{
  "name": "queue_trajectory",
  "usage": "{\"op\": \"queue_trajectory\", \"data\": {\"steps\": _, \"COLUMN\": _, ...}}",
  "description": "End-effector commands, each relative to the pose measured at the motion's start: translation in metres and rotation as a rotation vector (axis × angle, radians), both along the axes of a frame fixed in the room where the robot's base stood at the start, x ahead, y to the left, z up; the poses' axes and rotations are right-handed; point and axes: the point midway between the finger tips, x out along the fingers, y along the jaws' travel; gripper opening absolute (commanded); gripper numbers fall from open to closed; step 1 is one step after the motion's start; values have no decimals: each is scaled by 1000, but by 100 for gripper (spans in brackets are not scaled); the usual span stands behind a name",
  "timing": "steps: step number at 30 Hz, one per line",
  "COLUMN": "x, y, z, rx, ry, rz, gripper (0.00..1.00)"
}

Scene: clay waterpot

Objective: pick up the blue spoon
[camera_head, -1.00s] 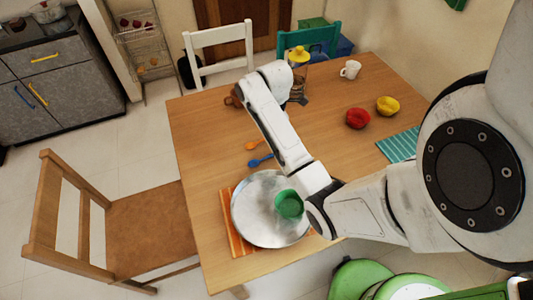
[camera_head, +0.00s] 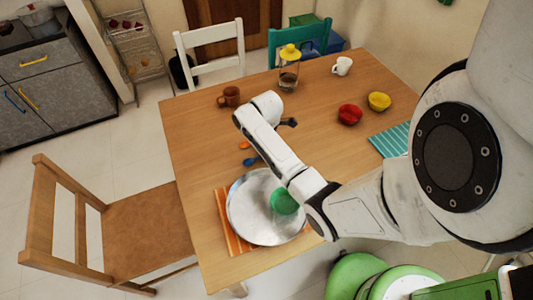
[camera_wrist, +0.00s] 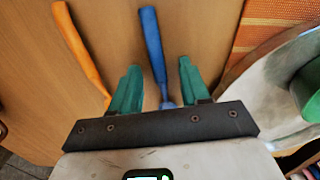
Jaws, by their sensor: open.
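The blue spoon (camera_head: 250,161) lies on the wooden table, partly hidden behind my arm in the head view. In the wrist view the blue spoon (camera_wrist: 152,40) runs lengthwise between the two green fingers of my gripper (camera_wrist: 158,66), its handle reaching past the fingertips. Its near end is hidden by the gripper's dark body. My gripper is open, and I cannot tell its exact height above the spoon. In the head view my arm hides most of the gripper.
An orange spoon (camera_wrist: 80,42) lies left of the blue one. A metal plate (camera_head: 240,222) with a green bowl (camera_head: 284,201) sits on an orange mat (camera_head: 222,205). A brown mug (camera_head: 229,97), glass jar (camera_head: 288,78), red bowl (camera_head: 349,115) and yellow bowl (camera_head: 379,101) stand farther back.

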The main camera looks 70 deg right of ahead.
Motion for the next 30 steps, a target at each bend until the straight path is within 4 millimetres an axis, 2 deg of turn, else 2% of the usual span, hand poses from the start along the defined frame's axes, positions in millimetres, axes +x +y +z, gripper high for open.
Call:
{"op": "queue_trajectory", "data": {"steps": 3, "x": 0, "y": 0, "z": 0, "rx": 0, "ry": 0, "rz": 0, "gripper": 45}}
{"op": "queue_trajectory", "data": {"steps": 17, "x": 0, "y": 0, "z": 0, "rx": 0, "ry": 0, "rz": 0, "gripper": 1}}
{"op": "queue_trajectory", "data": {"steps": 30, "x": 0, "y": 0, "z": 2, "rx": -1, "ry": -1, "rz": 1, "gripper": 0}}
